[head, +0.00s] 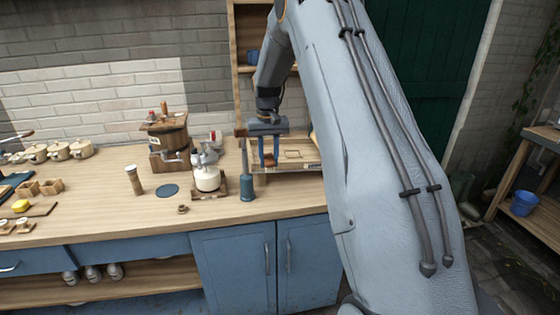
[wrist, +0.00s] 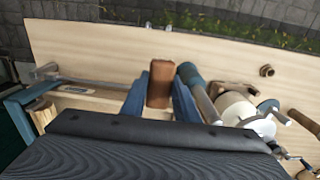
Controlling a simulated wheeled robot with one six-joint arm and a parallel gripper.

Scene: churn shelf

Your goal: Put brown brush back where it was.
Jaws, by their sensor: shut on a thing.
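The brown brush (head: 268,159) is a small brown block seen between my gripper's blue fingers (head: 269,164). In the wrist view the brush (wrist: 160,84) stands out past the fingertips (wrist: 160,98), with a finger on each side. My gripper is shut on it, above the right part of the wooden counter (head: 110,215). Behind and below it is a wooden board or tray (head: 300,167) with a dark rectangular outline. I cannot tell whether the brush touches anything below.
A blue cylinder with a rod (head: 247,187) stands close left of my gripper. A glass jar churn with white contents (head: 207,179) and a wooden crank device (head: 168,145) stand further left. Tall wooden shelves (head: 233,60) rise behind. The front counter is mostly clear.

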